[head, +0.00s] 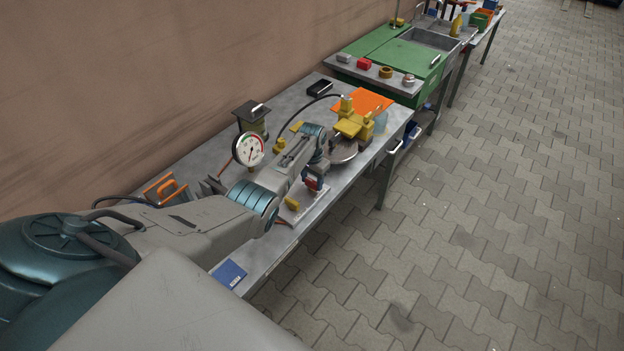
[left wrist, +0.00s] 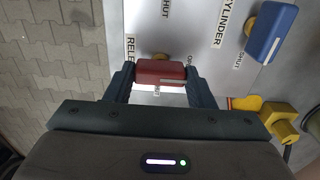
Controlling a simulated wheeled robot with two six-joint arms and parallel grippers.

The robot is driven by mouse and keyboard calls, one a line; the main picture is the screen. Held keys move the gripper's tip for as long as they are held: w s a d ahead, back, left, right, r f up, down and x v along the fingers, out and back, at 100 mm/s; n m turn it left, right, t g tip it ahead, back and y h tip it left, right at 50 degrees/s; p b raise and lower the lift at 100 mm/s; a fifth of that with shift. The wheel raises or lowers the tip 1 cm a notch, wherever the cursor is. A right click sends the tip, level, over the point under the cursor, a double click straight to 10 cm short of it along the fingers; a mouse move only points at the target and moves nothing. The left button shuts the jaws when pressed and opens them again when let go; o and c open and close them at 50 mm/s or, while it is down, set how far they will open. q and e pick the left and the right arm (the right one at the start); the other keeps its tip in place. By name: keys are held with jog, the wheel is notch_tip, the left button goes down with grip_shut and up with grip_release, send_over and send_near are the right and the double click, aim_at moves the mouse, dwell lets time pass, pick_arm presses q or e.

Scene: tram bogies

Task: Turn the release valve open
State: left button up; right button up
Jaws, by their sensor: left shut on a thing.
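In the left wrist view the release valve's red handle (left wrist: 160,71) lies crosswise in front of a grey plate (left wrist: 195,25). Lettering beginning "RELE" is beside it, partly covered. My left gripper (left wrist: 160,80) is shut on this handle, one finger at each end. In the head view my left gripper (head: 313,177) points down over the bench, and the red handle (head: 313,184) shows at its fingertips. A second handle, blue (left wrist: 270,32), stands slanted to the right near the words "CYLINDER" and "SHUT". My right gripper is not in view.
A pressure gauge (head: 248,149) stands beside my left arm. A yellow fitting (head: 354,125) and an orange sheet (head: 362,101) lie farther along the metal bench (head: 290,98). A blue booklet (head: 229,273) lies near the front edge. The paved floor to the right is clear.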

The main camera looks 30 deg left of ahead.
aim_at(312, 181)
pick_arm(q)
jog(key=shift+w+r, duration=0.1)
jog(key=shift+r, duration=0.05)
jog(key=o, duration=1)
notch_tip(312, 181, up, 11)
jog(key=shift+f+b, duration=0.15)
jog(key=shift+b, duration=0.65)
